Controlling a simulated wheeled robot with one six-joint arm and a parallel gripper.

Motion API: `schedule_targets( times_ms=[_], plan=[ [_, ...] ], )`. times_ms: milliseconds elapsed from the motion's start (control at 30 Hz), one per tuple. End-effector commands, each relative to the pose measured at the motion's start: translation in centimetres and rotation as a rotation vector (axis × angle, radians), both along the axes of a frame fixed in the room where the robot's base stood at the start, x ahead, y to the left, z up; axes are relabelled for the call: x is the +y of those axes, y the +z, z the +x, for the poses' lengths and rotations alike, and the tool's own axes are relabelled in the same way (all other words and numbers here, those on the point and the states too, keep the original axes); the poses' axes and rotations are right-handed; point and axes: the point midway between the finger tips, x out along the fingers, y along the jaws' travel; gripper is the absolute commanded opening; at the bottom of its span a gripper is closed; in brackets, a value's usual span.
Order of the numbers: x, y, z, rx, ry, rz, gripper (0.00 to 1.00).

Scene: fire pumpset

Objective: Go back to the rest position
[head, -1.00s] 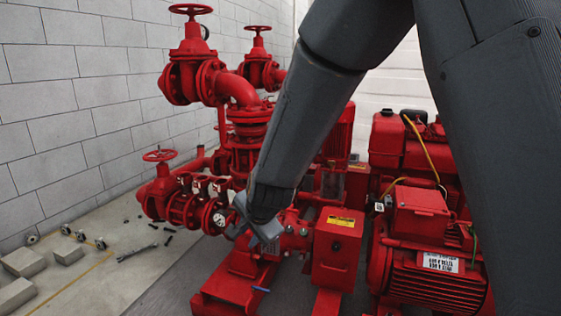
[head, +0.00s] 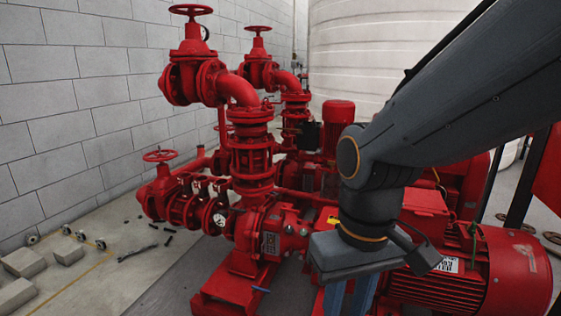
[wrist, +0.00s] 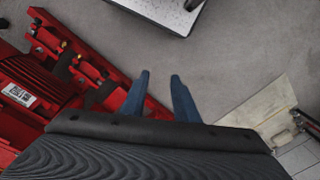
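My gripper (head: 347,300) points down in front of the red pumpset in the head view, with its blue fingers cut off by the bottom edge. In the wrist view my gripper (wrist: 160,78) shows two blue fingers apart with bare grey floor between them; it is open and empty. The red fire pumpset (head: 252,160) stands behind and to the left of it, with handwheel valves, pipes and a gauge. My arm hides part of the pump and motor on the right.
The red motor (head: 500,270) lies close to the right of my gripper. A grey block wall (head: 70,110) is at the left, with loose blocks (head: 25,262) on the floor. A white tank (head: 380,60) stands behind.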

Motion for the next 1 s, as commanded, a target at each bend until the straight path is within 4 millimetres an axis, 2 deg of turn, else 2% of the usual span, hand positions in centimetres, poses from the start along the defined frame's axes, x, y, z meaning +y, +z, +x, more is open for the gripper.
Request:
schedule_targets(
  times_ms=[33, 467, 800, 1000],
  plan=[
    [-0.1, 0.7, 0.1, 0.001, -0.012, -0.001, 0.28],
    [-2.3, 3.9, 0.6, 0.001, -0.094, -0.015, 0.28],
    [-6.3, 8.6, 0.6, 0.004, -0.207, -0.036, 0.28],
    [-8.4, 10.7, 0.3, 0.006, -0.266, -0.044, 0.28]
  ],
)
